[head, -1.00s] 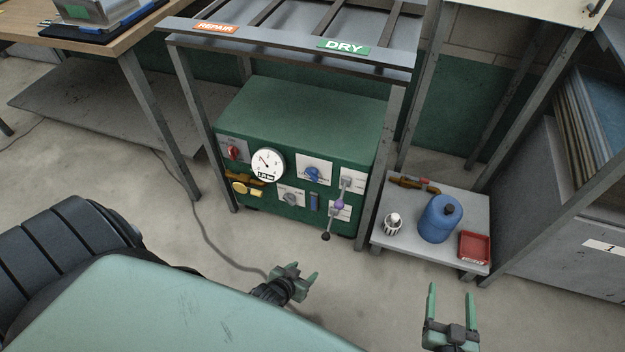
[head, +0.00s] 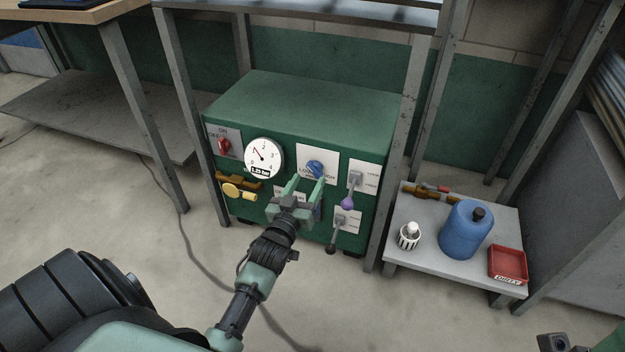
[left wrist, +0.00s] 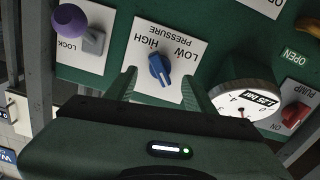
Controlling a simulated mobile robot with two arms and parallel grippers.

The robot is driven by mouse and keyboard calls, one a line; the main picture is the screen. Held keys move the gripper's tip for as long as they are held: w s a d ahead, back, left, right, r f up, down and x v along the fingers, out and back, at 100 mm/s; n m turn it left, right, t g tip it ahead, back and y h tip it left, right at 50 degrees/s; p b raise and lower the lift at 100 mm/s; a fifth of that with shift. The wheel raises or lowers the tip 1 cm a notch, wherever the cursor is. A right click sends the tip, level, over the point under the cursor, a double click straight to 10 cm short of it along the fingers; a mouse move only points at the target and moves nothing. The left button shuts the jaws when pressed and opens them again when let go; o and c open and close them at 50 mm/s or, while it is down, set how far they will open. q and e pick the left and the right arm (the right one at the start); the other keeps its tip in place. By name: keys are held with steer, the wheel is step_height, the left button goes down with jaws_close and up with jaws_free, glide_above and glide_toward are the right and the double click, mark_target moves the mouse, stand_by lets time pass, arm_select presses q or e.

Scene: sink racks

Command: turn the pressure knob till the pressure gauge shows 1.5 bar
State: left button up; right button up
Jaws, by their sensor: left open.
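The green cabinet (head: 300,100) carries a blue pressure knob (head: 315,168) on a white plate marked LOW and HIGH. In the left wrist view, upside down, the blue knob (left wrist: 160,68) shows clearly with its grip bar slightly slanted. The round white pressure gauge (head: 264,158) sits left of the knob, and its small display seems to read 1.25 bar. It also shows in the left wrist view (left wrist: 240,97). My left gripper (head: 308,184) is open in front of the panel, just below the knob, with nothing between its fingers. My right gripper's fingers are out of view.
A red switch (head: 224,145) and a yellow valve handle (head: 236,191) are left on the panel. A purple-knobbed lever (head: 347,203) is close right of my gripper. The rack's legs flank the cabinet. A low table (head: 415,255) holds a blue jug (head: 466,229) and a red tray (head: 507,262).

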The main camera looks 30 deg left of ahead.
mark_target(313, 173)
arm_select(q)
steer(key=shift+b+x, duration=0.65)
steer(key=shift+x, duration=1.5)
